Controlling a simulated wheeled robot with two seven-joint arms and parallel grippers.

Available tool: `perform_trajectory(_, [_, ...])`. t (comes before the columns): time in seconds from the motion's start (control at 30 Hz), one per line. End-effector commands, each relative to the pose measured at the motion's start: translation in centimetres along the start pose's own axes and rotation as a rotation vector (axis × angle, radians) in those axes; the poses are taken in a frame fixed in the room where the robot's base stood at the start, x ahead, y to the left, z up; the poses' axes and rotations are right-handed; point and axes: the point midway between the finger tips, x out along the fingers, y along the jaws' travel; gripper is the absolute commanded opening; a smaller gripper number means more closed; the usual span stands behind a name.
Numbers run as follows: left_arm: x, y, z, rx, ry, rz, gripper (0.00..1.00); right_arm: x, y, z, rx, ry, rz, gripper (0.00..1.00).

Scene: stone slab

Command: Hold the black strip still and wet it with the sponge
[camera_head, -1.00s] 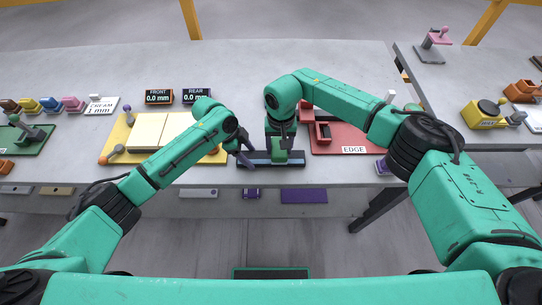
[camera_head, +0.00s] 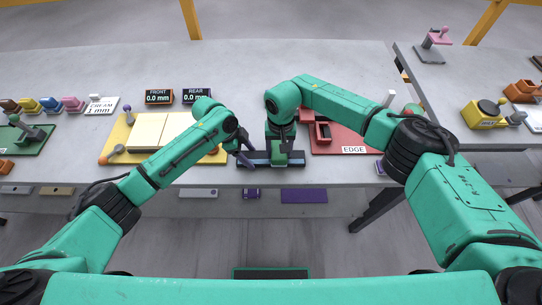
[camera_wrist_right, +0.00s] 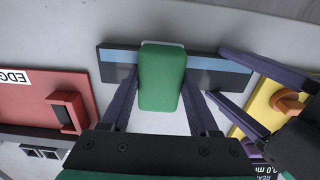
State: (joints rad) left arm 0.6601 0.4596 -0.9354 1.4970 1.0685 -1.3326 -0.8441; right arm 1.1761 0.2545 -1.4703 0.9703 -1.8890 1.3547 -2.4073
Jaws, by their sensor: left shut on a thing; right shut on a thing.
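The black strip (camera_head: 260,162), with a blue band along it, lies flat near the front edge of the grey slab; it also shows in the right wrist view (camera_wrist_right: 222,73). My left gripper (camera_head: 247,159) has its purple fingers shut on the strip's left end. My right gripper (camera_wrist_right: 160,88) is shut on the green sponge (camera_wrist_right: 162,72), one finger along each side. The sponge is over the strip's middle and hides that part; it also shows in the head view (camera_head: 280,159). I cannot tell how firmly it touches or whether the strip is wet.
A red board labelled EDGE (camera_head: 342,132) lies just right of the strip. A yellow board (camera_head: 122,135) with cream pads is to the left. The slab's front edge is close to the strip.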

Motion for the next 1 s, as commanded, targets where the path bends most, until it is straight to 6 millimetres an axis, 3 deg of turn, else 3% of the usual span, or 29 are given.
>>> perform_trajectory(0.37, [0.0,0.0,0.1,0.000,-0.002,0.001,0.00,0.5,0.4,0.0,0.000,0.001,0.001,0.00])
perform_trajectory(1.0, [0.0,0.0,0.1,-0.001,-0.002,0.000,0.00,0.7,5.1,0.0,0.001,-0.001,0.005,0.00])
